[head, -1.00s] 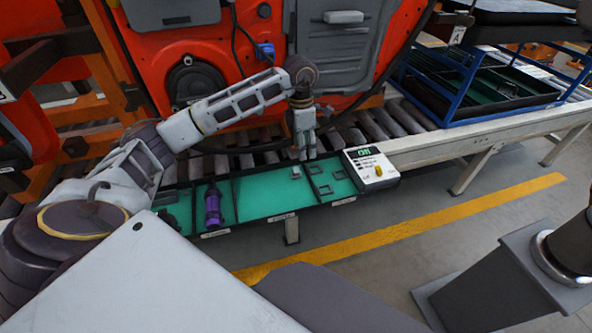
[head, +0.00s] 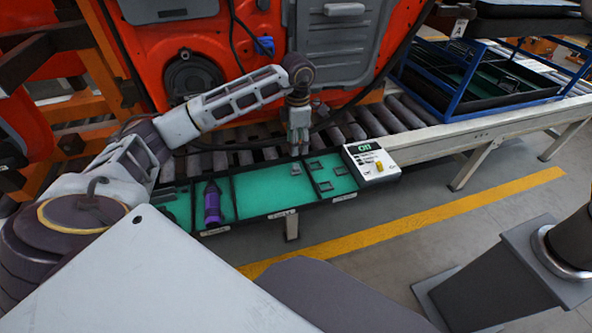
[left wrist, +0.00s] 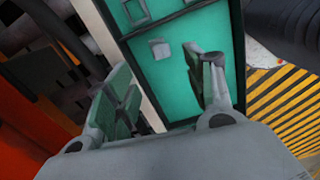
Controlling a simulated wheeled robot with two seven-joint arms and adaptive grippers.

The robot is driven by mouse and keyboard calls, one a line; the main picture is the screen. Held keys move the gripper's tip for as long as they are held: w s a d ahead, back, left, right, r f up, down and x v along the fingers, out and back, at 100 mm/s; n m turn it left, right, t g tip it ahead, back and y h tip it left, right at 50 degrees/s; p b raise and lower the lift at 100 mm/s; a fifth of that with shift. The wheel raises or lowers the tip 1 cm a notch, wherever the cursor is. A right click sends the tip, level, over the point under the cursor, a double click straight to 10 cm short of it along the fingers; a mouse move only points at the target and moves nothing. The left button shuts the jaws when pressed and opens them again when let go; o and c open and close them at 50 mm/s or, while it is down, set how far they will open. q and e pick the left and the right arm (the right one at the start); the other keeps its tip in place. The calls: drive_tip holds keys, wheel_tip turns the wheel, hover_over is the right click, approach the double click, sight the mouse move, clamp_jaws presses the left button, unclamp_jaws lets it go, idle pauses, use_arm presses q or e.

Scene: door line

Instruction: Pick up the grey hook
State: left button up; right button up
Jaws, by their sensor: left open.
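My left gripper (head: 299,152) points down over the green tray (head: 265,195) in the head view. Its fingers stand apart in the left wrist view (left wrist: 157,66), with green tray floor between them. A small pale grey piece (left wrist: 160,48) lies on that floor just beyond the gap between the fingertips. It may be the grey hook, but its shape is too small to tell. Nothing shows held. My right gripper is not in view.
Dark square frames (head: 325,186) lie right of the gripper. A white box with a green display (head: 371,163) stands at the tray's right end. Rollers (head: 372,122) and an orange door (head: 150,60) are behind.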

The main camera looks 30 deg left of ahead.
use_arm(q)
hover_over(296, 166)
drive_tip(key=f, duration=0.4)
drive_tip(key=shift+w+d+f+b, duration=0.1)
drive_tip(key=shift+w+f+b, duration=0.1)
drive_tip(key=shift+f+b, duration=0.15)
drive_tip(key=shift+f, duration=0.7)
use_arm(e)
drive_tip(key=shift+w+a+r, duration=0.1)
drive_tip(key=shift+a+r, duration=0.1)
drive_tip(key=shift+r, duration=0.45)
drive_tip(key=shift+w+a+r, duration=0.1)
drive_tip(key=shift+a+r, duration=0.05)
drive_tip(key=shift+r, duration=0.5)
use_arm(q)
drive_tip(key=shift+f, duration=0.5)
wheel_tip(296, 166, down, 3)
drive_tip(key=shift+s+r+b, duration=0.15)
drive_tip(key=shift+b, duration=0.2)
drive_tip(key=shift+f, duration=0.75)
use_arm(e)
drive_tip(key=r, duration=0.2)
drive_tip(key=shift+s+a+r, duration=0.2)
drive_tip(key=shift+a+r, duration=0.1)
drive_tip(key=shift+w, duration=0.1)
